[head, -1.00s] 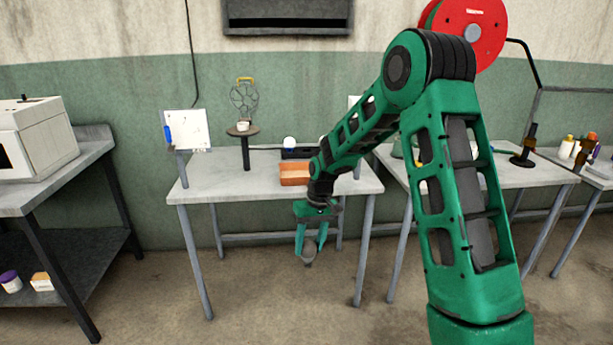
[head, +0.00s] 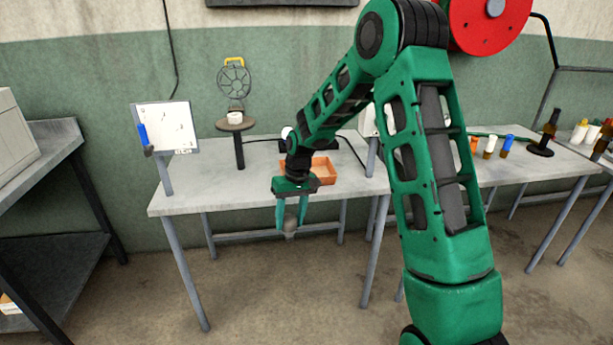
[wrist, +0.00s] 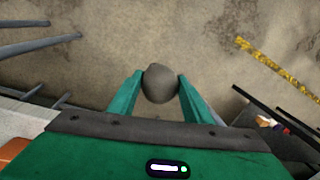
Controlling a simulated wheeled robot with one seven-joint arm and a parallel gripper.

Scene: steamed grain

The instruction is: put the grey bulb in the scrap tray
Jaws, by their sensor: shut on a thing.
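My gripper (head: 291,222) hangs in front of the table's front edge, pointing down over the floor. It is shut on the grey bulb (wrist: 160,84), which sits between the two green fingertips in the wrist view. In the head view the bulb (head: 290,234) shows small at the fingertips. An orange tray (head: 322,172), which looks like the scrap tray, stands on the table behind my gripper. My arm hides part of it, and a corner shows in the wrist view (wrist: 14,149).
The grey table (head: 200,193) has clear room at its front left. A whiteboard (head: 166,127) stands at its left end, with a round stand (head: 236,124) holding a white cup behind. Bottles (head: 505,145) stand on the right table.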

